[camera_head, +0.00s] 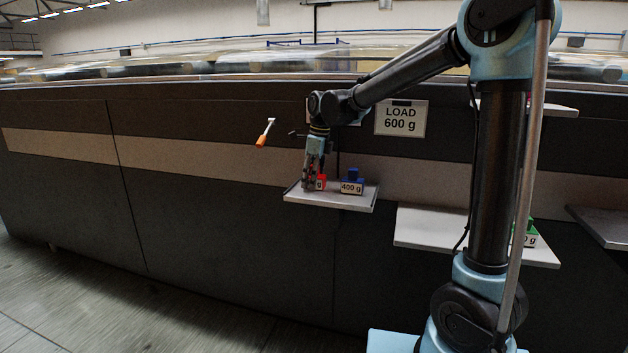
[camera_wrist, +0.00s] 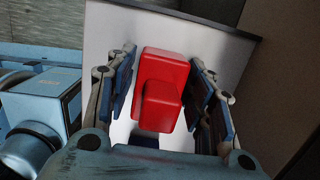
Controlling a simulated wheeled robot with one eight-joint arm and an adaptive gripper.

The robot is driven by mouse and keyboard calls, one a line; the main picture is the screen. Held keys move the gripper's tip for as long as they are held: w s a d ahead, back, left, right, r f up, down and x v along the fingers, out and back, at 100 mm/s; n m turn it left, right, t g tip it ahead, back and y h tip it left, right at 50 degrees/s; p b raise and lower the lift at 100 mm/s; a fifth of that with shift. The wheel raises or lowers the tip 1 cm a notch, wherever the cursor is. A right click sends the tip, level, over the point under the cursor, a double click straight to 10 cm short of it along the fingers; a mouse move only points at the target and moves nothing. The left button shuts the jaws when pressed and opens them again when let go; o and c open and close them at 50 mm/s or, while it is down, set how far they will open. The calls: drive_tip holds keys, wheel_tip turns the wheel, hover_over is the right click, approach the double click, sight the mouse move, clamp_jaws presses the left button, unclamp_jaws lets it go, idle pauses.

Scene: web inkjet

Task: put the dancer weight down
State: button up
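The red weight (camera_head: 321,182) sits on the small left shelf (camera_head: 330,201), partly hidden by my gripper (camera_head: 313,184). Its label is mostly covered and only a "g" shows. In the wrist view the red weight (camera_wrist: 163,72), with its raised knob, lies between the two fingers of my gripper (camera_wrist: 164,85). The fingers stand apart on either side of it, with pale shelf showing in a narrow gap at the left, so they look open around it. A blue weight marked 400 g (camera_head: 351,186) stands just right of it on the same shelf.
A green weight (camera_head: 527,236) stands on a lower right shelf (camera_head: 430,232), partly behind my arm. A "LOAD 600 g" sign (camera_head: 400,119) is on the machine's front. An orange-handled lever (camera_head: 263,138) sticks out left of my gripper. Another shelf (camera_head: 605,226) is at far right.

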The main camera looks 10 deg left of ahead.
idle(0.3)
drive_tip(key=r, duration=0.4)
drive_tip(key=d+r, duration=0.1)
drive_tip(key=r, duration=0.7)
drive_tip(key=shift+d, duration=0.4)
drive_tip(key=shift+s, duration=0.1)
